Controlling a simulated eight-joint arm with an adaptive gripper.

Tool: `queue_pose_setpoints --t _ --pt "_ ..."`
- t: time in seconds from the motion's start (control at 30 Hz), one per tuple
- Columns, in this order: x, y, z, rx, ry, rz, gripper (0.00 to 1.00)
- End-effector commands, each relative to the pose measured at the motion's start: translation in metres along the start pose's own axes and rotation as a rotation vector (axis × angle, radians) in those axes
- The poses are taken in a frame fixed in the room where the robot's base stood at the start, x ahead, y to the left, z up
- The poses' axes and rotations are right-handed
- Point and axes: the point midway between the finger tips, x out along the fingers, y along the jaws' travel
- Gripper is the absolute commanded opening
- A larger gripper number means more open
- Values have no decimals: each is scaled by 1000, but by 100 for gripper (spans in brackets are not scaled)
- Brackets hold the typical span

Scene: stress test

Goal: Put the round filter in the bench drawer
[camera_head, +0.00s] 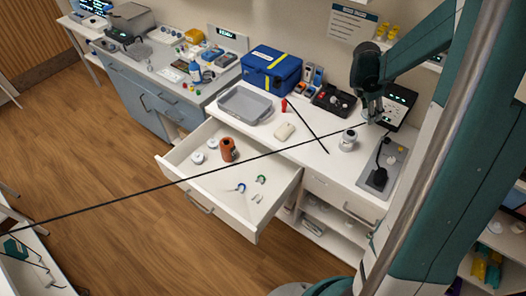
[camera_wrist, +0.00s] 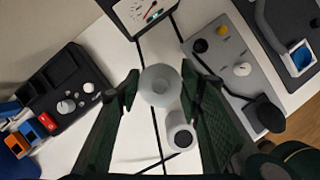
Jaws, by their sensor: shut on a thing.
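My gripper (camera_wrist: 160,88) is shut on a round, pale, translucent piece, which I take to be the round filter (camera_wrist: 160,82), held between its fingertips in the wrist view. In the head view my gripper (camera_head: 372,117) is above the right part of the white bench, and the filter is too small to make out clearly. The bench drawer (camera_head: 272,207) is pulled open at the front of the bench, left of my gripper. In it are an orange-brown cup (camera_head: 228,150), two white round pieces (camera_head: 198,158), and small blue and green items (camera_head: 261,179).
A white jar (camera_head: 348,140) stands on the bench near my gripper; it also shows in the wrist view (camera_wrist: 180,135). A grey tray (camera_head: 246,105), a blue case (camera_head: 270,72) and a pale rounded object (camera_head: 284,131) are on the bench. A dark line crosses the head view over the drawer.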

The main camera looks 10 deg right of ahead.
Motion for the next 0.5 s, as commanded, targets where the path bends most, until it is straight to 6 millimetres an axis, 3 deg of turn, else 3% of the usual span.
queue_pose_setpoints --t 0.27,0.5 --pt "-16 0 6 0 0 0 27" --pt "-44 0 18 0 0 0 27"
